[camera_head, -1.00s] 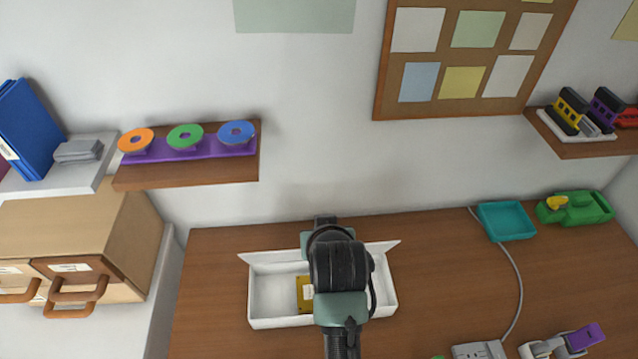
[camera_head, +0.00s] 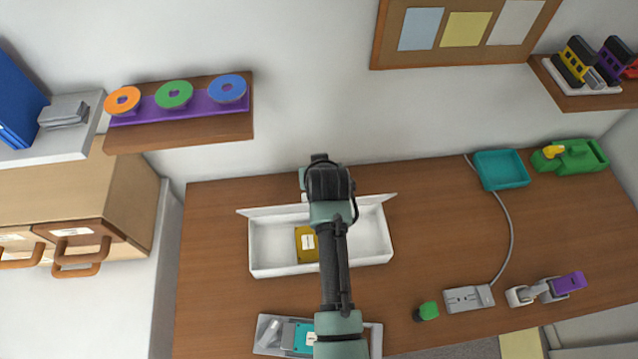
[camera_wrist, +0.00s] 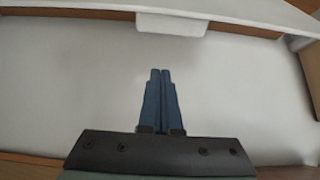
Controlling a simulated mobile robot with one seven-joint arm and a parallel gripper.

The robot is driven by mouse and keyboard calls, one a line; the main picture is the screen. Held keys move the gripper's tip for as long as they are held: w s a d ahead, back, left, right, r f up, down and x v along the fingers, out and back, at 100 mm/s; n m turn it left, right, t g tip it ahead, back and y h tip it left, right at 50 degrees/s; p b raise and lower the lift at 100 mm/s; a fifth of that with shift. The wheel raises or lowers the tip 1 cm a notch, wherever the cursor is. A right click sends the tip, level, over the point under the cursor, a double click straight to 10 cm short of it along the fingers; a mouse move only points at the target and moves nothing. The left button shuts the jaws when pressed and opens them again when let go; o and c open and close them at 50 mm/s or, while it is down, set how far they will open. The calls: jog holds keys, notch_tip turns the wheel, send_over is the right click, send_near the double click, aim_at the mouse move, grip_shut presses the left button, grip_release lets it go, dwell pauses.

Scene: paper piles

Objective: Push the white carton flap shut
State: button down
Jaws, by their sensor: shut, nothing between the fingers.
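The white carton (camera_head: 285,271) lies open-topped on the desk in the head view, with a yellow item (camera_head: 302,256) inside. Its white flap (camera_head: 268,211) stands open along the far long edge, with pointed ends sticking out at both sides. My arm crosses the carton's middle, and its wrist is over the far edge, hiding part of the flap. My gripper (camera_wrist: 160,72) shows in the wrist view, its blue fingers together and empty before a broad pale surface. A white strip with a tab lies beyond the fingertips. Contact with the flap cannot be told.
A grey tray (camera_head: 268,346) with items lies in front of the carton. To the right are a teal tray (camera_head: 502,170), a green tape dispenser (camera_head: 570,156), a power strip (camera_head: 468,298) and a green object (camera_head: 427,311). The desk right of the carton is mostly clear.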

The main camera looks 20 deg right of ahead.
jog(key=s+f+p, duration=0.2)
jog(key=s, duration=0.1)
jog(key=shift+a+f, duration=0.1)
jog(key=shift+a, duration=0.3)
jog(key=shift+w+f, duration=0.1)
